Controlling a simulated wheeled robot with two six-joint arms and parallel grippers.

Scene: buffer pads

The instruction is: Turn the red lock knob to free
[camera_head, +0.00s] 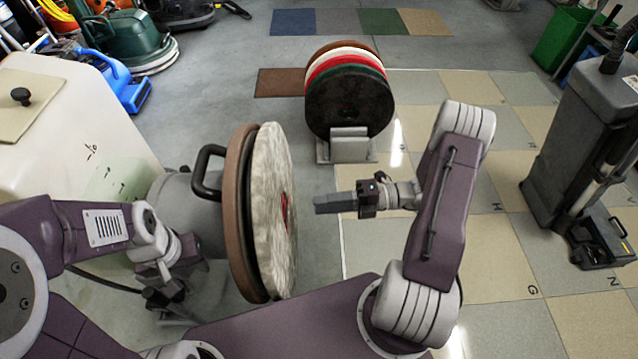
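The red lock knob (287,207) shows as a thin sliver of red at the middle of the pale, mottled pad (272,170), seen almost edge-on. The pad stands upright against a dark disc and a brown disc (238,175) on the grey buffer head (185,198). My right gripper (318,206) points left at the knob, with a small gap between its fingertips and the pad face. Its fingers overlap from this angle, so its opening is unclear. My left gripper (165,297) is low beside the buffer head, partly hidden by my own arm, and its fingers are unclear.
A black handle (205,172) sticks out of the buffer head. A cream tank (70,130) stands at the left. A rack (347,149) holds several coloured pads at the back. A grey machine (578,135) stands at the right. The tiled floor between is largely clear.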

